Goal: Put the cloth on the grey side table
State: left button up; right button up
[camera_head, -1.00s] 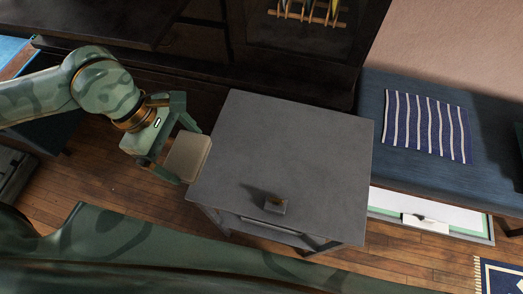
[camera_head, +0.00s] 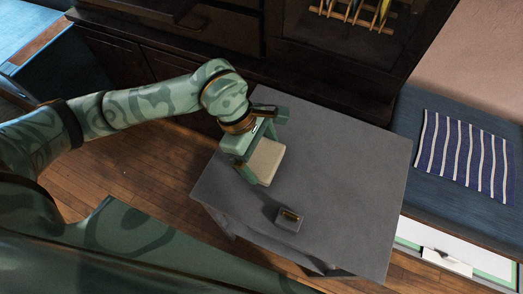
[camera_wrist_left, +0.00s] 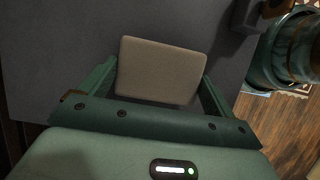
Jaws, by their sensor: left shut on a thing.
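The cloth (camera_head: 266,162) is a beige, flat, folded-looking square with rounded corners. My left gripper (camera_head: 268,148) is shut on it, with a finger on either side. The cloth is over the left part of the grey side table's top (camera_head: 345,170); I cannot tell whether it touches. In the left wrist view the cloth (camera_wrist_left: 161,70) lies between the two green fingers, over the grey surface. My right gripper is not in view.
A small dark box (camera_head: 290,218) stands near the table's front edge. The table's middle and right are clear. A dark cabinet (camera_head: 330,70) stands behind. A blue bench (camera_head: 425,190) with a striped blue textile (camera_head: 465,155) is at right.

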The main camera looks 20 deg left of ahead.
pick_arm(q)
jog(key=o, duration=1.1)
jog(key=shift+o, duration=0.2)
jog(key=shift+r, duration=0.1)
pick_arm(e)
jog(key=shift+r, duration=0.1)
pick_arm(q)
jog(key=p+v, duration=0.4)
jog(key=v, duration=0.8)
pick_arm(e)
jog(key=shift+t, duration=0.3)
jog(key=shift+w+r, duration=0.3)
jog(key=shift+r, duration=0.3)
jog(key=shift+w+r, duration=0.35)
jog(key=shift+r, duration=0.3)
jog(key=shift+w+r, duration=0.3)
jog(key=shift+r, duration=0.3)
